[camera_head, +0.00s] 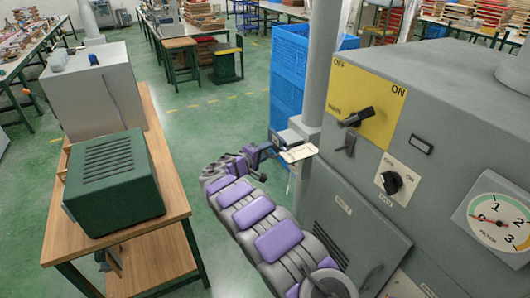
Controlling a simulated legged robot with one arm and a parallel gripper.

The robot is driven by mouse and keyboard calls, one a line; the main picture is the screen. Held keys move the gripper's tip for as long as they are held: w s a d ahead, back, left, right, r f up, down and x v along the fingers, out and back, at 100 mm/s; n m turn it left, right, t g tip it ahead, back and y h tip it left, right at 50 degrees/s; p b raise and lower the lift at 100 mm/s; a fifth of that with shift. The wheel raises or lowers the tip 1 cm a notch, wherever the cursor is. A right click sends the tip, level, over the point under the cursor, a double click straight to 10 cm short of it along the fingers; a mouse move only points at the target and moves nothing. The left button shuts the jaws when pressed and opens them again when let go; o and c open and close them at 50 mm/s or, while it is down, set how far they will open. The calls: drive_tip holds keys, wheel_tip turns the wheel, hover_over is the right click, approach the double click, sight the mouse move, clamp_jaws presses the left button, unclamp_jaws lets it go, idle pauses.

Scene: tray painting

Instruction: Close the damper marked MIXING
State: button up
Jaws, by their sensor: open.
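My gripper (269,150) is open at the end of my purple and grey arm, left of the grey cabinet. It is beside a small grey fitting (288,137) at the grey vertical duct (322,65). A pale plate or tag (299,153) sticks out there, close to the fingertips. Its lettering is too small to read, so I cannot tell whether it says MIXING. I cannot tell whether the fingers touch the fitting or the tag. No damper lever shows clearly, and its position cannot be told.
Blue crates (288,70) stand behind the duct. A wooden table (170,170) with a green box (112,180) is at left. Green floor between is clear.

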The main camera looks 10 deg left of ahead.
clamp_jaws()
idle(0.3)
drive_tip(key=shift+f, duration=0.1)
